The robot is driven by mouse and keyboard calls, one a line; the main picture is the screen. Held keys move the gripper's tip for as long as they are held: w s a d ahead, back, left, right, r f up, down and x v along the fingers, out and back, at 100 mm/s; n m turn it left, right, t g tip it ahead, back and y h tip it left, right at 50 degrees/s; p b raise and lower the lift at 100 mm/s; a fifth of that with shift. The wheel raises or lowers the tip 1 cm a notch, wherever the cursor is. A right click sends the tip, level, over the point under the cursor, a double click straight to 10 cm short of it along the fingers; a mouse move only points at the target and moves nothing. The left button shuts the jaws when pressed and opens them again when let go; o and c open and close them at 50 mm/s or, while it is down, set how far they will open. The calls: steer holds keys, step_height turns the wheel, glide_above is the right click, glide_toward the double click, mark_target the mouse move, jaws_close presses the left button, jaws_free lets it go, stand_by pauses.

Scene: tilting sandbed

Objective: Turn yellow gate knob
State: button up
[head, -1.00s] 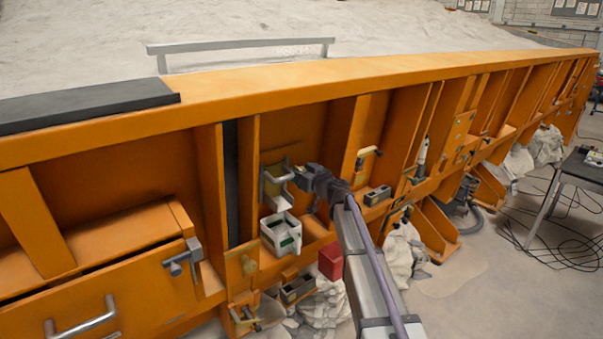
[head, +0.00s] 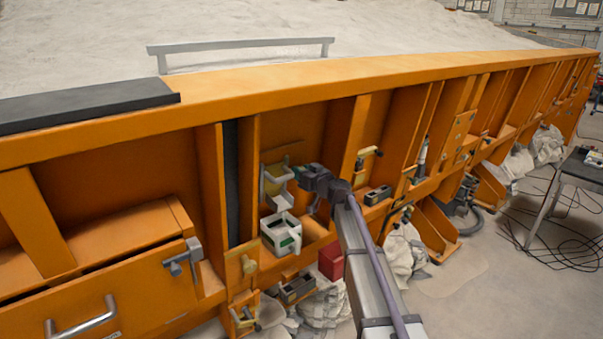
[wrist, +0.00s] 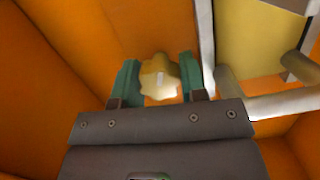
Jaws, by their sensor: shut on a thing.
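The yellow knob (wrist: 159,76) is pale and lobed, and shows in the middle of the wrist view in front of an orange wall. My gripper (wrist: 158,82) is shut on it, with one green finger on each side. In the head view my gripper (head: 295,173) reaches into an orange bay, beside a white bracket (head: 265,190). The knob is hard to make out in the head view, where the gripper and bracket crowd it.
A yellow panel (wrist: 250,40) stands close on the right in the wrist view, with pale bracket bars (wrist: 282,104) near my gripper. Below in the head view are a white box (head: 281,236) and a red block (head: 331,262). Orange ribs (head: 350,140) bound the bay.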

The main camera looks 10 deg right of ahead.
steer(key=m, duration=0.3)
steer(key=shift+y, duration=0.4)
steer(key=m+y+b, duration=0.1)
steer(key=m, duration=0.2)
steer(key=shift+f+g, duration=0.1)
steer(key=shift+g, duration=0.2)
steer(key=m+y+b, duration=0.1)
steer(key=m+b, duration=0.1)
steer(key=m, duration=0.4)
steer(key=shift+f+m, duration=0.1)
steer(key=shift+m, duration=0.3)
steer(key=m+y+b, duration=0.1)
steer(key=m, duration=0.2)
steer(key=shift+m+t, duration=0.3)
steer(key=shift+t, duration=0.1)
steer(key=m, duration=0.3)
steer(key=shift+m+t+b, duration=0.3)
steer(key=shift+m+b, duration=0.1)
steer(key=m+t, duration=0.1)
steer(key=m, duration=0.2)
steer(key=shift+m+b, duration=0.35)
steer(key=shift+m, duration=0.05)
steer(key=shift+m+t+h, duration=0.4)
steer(key=shift+m+h, duration=0.1)
steer(key=shift+m, duration=1.8)
steer(key=shift+b, duration=0.3)
